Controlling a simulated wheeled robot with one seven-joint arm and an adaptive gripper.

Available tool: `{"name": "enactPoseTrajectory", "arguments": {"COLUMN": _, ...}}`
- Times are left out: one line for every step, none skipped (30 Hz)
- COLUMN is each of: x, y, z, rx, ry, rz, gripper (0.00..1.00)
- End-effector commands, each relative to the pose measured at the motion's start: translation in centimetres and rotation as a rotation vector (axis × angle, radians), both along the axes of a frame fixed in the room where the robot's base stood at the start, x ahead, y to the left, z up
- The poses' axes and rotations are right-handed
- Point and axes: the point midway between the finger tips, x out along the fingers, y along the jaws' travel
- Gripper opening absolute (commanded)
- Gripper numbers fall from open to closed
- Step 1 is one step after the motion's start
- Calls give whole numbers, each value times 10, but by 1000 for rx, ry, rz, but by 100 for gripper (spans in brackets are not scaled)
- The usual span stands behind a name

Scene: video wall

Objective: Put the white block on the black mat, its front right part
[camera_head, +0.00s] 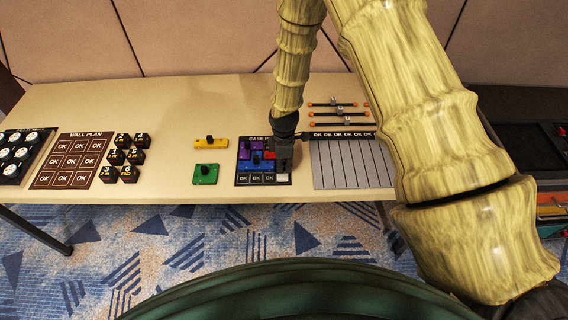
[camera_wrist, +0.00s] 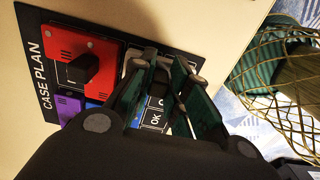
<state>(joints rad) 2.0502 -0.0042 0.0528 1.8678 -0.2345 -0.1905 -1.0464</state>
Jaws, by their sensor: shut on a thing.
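The black mat (camera_head: 239,164), labelled CASE PLAN, lies near the front edge of the table; it also shows in the wrist view (camera_wrist: 35,22). The white block (camera_head: 283,177) is at the mat's front right corner, below my gripper (camera_head: 284,163). In the wrist view my gripper (camera_wrist: 165,78) is shut on the block's dark knob, with part of the pale block (camera_wrist: 132,63) showing beside the fingers. Most of the block is hidden by the fingers. I cannot tell whether it touches the mat.
On the mat, a red block (camera_wrist: 82,62), purple blocks (camera_head: 249,146) and blue blocks (camera_head: 254,162) lie left of and behind the white one. A green block (camera_head: 206,174) and a yellow block (camera_head: 211,143) lie on bare table to the left. A striped grey board (camera_head: 350,165) is close on the right.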

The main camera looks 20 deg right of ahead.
Motion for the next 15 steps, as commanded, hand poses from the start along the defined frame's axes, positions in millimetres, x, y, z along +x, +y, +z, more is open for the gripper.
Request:
{"name": "enactPoseTrajectory", "arguments": {"x": 0, "y": 0, "z": -1, "rx": 0, "ry": 0, "rz": 0, "gripper": 0}}
{"name": "enactPoseTrajectory", "arguments": {"x": 0, "y": 0, "z": -2, "rx": 0, "ry": 0, "rz": 0, "gripper": 0}}
{"name": "enactPoseTrajectory", "arguments": {"x": 0, "y": 0, "z": -3, "rx": 0, "ry": 0, "rz": 0, "gripper": 0}}
{"name": "enactPoseTrajectory", "arguments": {"x": 0, "y": 0, "z": -3, "rx": 0, "ry": 0, "rz": 0, "gripper": 19}}
{"name": "enactPoseTrajectory", "arguments": {"x": 0, "y": 0, "z": -3, "rx": 0, "ry": 0, "rz": 0, "gripper": 24}}
{"name": "enactPoseTrajectory", "arguments": {"x": 0, "y": 0, "z": -3, "rx": 0, "ry": 0, "rz": 0, "gripper": 32}}
{"name": "enactPoseTrajectory", "arguments": {"x": 0, "y": 0, "z": -3, "rx": 0, "ry": 0, "rz": 0, "gripper": 37}}
{"name": "enactPoseTrajectory", "arguments": {"x": 0, "y": 0, "z": -3, "rx": 0, "ry": 0, "rz": 0, "gripper": 39}}
{"name": "enactPoseTrajectory", "arguments": {"x": 0, "y": 0, "z": -3, "rx": 0, "ry": 0, "rz": 0, "gripper": 39}}
{"name": "enactPoseTrajectory", "arguments": {"x": 0, "y": 0, "z": -3, "rx": 0, "ry": 0, "rz": 0, "gripper": 39}}
{"name": "enactPoseTrajectory", "arguments": {"x": 0, "y": 0, "z": -3, "rx": 0, "ry": 0, "rz": 0, "gripper": 39}}
{"name": "enactPoseTrajectory", "arguments": {"x": 0, "y": 0, "z": -3, "rx": 0, "ry": 0, "rz": 0, "gripper": 39}}
{"name": "enactPoseTrajectory", "arguments": {"x": 0, "y": 0, "z": -3, "rx": 0, "ry": 0, "rz": 0, "gripper": 39}}
{"name": "enactPoseTrajectory", "arguments": {"x": 0, "y": 0, "z": -3, "rx": 0, "ry": 0, "rz": 0, "gripper": 39}}
{"name": "enactPoseTrajectory", "arguments": {"x": 0, "y": 0, "z": -2, "rx": 0, "ry": 0, "rz": 0, "gripper": 39}}
